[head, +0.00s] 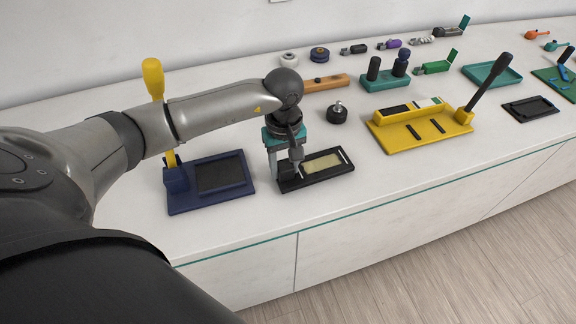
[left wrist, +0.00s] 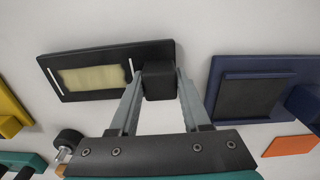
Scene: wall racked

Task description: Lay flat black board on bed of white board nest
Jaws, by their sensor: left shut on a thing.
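A flat black board (head: 338,176) with a cream panel and white strips lies level on or just above the counter. It also shows in the left wrist view (left wrist: 88,90), with a black block (left wrist: 158,82) at one end. My left gripper (head: 289,172) is shut on that block; its fingers sit on either side of it in the left wrist view. I cannot tell whether the board touches the counter. No plainly white nest shows. A navy base (head: 211,205) with a dark inset pad (head: 220,174) and yellow-handled lever stands to the left. My right gripper is out of view.
A yellow fixture (head: 418,141) with a raised black lever stands to the right. A black knob (head: 337,113) is behind the board. A dark tray (head: 531,109), a teal tray (head: 492,76) and several small items fill the back and right. The front counter strip is clear.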

